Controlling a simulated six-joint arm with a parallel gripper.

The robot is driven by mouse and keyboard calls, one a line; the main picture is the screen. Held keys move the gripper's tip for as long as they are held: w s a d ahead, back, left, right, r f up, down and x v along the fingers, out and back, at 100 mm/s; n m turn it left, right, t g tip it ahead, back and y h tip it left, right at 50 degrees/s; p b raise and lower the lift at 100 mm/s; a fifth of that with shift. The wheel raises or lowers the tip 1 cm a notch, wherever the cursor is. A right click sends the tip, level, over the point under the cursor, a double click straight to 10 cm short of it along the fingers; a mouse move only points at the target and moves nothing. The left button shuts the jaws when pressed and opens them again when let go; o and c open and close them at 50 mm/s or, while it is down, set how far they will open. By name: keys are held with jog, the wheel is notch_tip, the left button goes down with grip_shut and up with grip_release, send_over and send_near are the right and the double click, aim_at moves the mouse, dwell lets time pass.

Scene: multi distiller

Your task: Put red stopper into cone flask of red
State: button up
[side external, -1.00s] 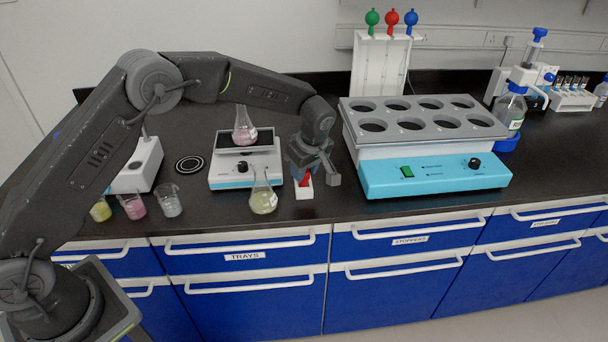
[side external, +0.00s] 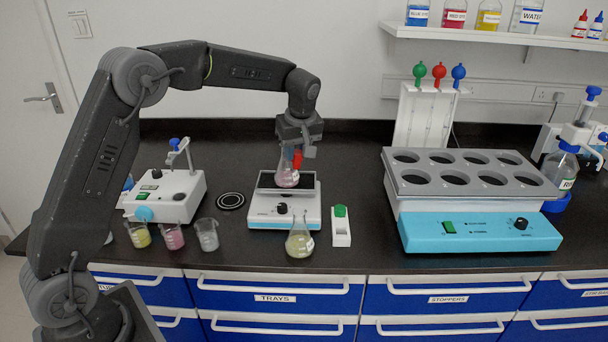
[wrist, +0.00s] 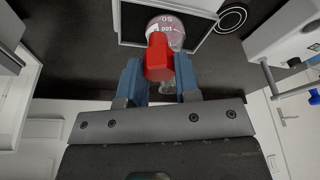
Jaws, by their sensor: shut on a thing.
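The red stopper (side external: 297,161) is held between the fingers of my gripper (side external: 296,152), which is shut on it. In the wrist view the red stopper (wrist: 159,57) sits between the blue fingertips of my gripper (wrist: 160,75). The cone flask of red (side external: 286,178), with pale pink liquid, stands upright on the balance (side external: 284,208). The stopper is beside or over the flask's neck in the side view; the neck is largely hidden. In the wrist view the flask (wrist: 171,24) lies beyond the stopper. I cannot tell whether they touch.
A yellow-green cone flask (side external: 299,242) stands in front of the balance. A white holder with a green stopper (side external: 341,226) is to its right. Several beakers (side external: 173,238) stand at left. A blue-fronted block with round wells (side external: 478,232) fills the right.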

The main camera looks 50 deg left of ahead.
jog(key=w+a+r+m+t, duration=0.15)
jog(key=a+r+m, duration=0.25)
jog(key=a+r, duration=0.4)
jog(key=shift+w+d+f, duration=0.1)
jog(key=shift+d+f, duration=0.15)
jog(key=shift+f, duration=0.4)
jog(key=shift+w+d+f, duration=0.1)
jog(key=shift+d+f, duration=0.1)
jog(key=shift+f, duration=0.45)
jog(key=shift+w+d+f, duration=0.1)
jog(key=shift+d+f, duration=0.15)
jog(key=shift+f, duration=0.4)
jog(key=shift+f, duration=1.4)
jog(key=o, duration=1)
jog(key=shift+c, duration=0.2)
jog(key=v, duration=1.3)
jog(key=shift+a+r, duration=0.2)
jog(key=shift+r, duration=0.3)
jog(key=shift+w, duration=0.2)
